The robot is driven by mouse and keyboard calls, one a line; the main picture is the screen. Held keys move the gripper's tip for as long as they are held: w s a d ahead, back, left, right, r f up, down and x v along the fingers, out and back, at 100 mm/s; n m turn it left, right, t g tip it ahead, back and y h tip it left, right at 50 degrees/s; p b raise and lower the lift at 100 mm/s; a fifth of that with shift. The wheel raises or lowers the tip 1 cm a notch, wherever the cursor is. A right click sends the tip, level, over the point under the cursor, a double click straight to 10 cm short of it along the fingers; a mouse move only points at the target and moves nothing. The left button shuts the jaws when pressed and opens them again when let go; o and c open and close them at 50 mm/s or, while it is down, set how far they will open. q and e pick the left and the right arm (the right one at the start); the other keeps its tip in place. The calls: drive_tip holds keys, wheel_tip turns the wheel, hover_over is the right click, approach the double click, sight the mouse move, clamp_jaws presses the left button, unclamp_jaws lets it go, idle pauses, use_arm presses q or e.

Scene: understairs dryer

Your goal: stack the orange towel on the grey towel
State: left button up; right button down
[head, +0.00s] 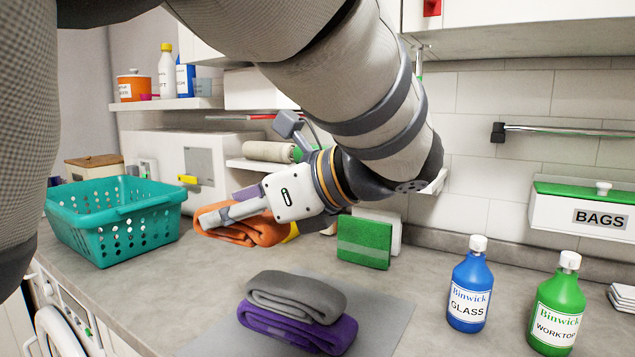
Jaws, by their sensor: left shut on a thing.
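The orange towel (262,231) is folded and held by my left gripper (222,215), which is shut on it. It is behind and to the left of the grey towel, apart from it; whether it touches the counter I cannot tell. The grey towel (296,294) is folded and lies on top of a folded purple towel (335,338). Both lie on a grey mat (385,318) at the front of the counter. My right gripper is not in view.
A teal basket (115,215) stands at the left. A green pack (364,242) stands behind the towels. A blue bottle (469,288) and a green bottle (557,308) stand at the right. The counter (425,265) between mat and bottles is clear.

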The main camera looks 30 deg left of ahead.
use_arm(q)
hover_over(291, 282)
drive_tip(key=s, duration=0.1)
drive_tip(key=f, duration=0.6)
drive_tip(key=shift+s+a+f, duration=0.1)
drive_tip(key=shift+a+f, duration=0.05)
drive_tip(key=shift+a, duration=0.05)
drive_tip(key=f, duration=0.2)
drive_tip(key=w+f, duration=0.1)
drive_tip(key=f, duration=0.1)
drive_tip(key=shift+w+d+f+b, duration=0.1)
drive_tip(key=shift+d+b, duration=0.15)
drive_tip(key=shift+b, duration=0.1)
drive_tip(key=shift+f, duration=0.25)
drive_tip(key=o, duration=1.1)
drive_tip(key=shift+o, duration=0.2)
